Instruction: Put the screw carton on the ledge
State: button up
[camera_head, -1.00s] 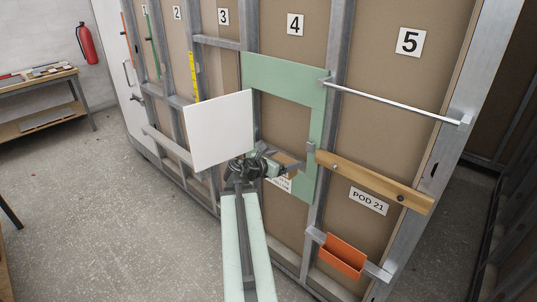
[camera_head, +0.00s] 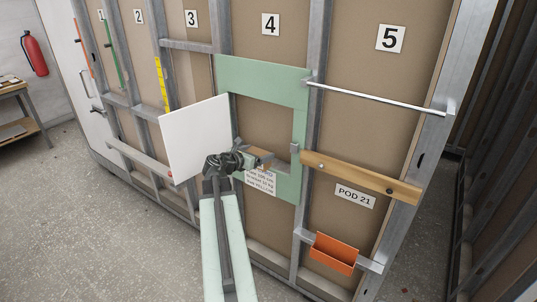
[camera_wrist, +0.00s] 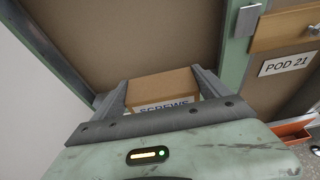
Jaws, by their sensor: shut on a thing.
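The screw carton is a small brown box with a white label reading "SCREWS" (camera_wrist: 163,88). My gripper (camera_wrist: 160,92) is shut on it, with one finger along each side. In the head view my gripper (camera_head: 257,158) holds the carton (camera_head: 262,153) at the lower part of the opening in the green frame (camera_head: 300,125) under number 4. A grey strip that looks like the ledge (camera_head: 281,165) shows at the bottom of this opening, just right of the carton. I cannot tell whether the carton touches it. My arm hides part of it.
A white panel (camera_head: 195,138) stands out from the wall left of my gripper. A printed sign (camera_head: 261,182) is below the opening. To the right are a wooden rail (camera_head: 360,178), a metal bar (camera_head: 375,98) and an orange bin (camera_head: 334,252).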

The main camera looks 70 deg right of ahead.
send_near(276, 141)
jog(key=x, duration=0.5)
jog(key=shift+s+b, duration=0.1)
jog(key=shift+b, duration=0.25)
jog(key=shift+s+d, duration=0.1)
jog(key=shift+d, duration=0.45)
notch_tip(276, 141, down, 4)
jog(key=b, duration=0.4)
jog(key=shift+a, duration=0.15)
jog(key=shift+r, duration=0.2)
jog(key=shift+f, duration=0.1)
jog(key=o, duration=1.6)
jog(key=shift+p, duration=0.3)
jog(key=p+v, duration=0.3)
jog(key=v, duration=0.9)
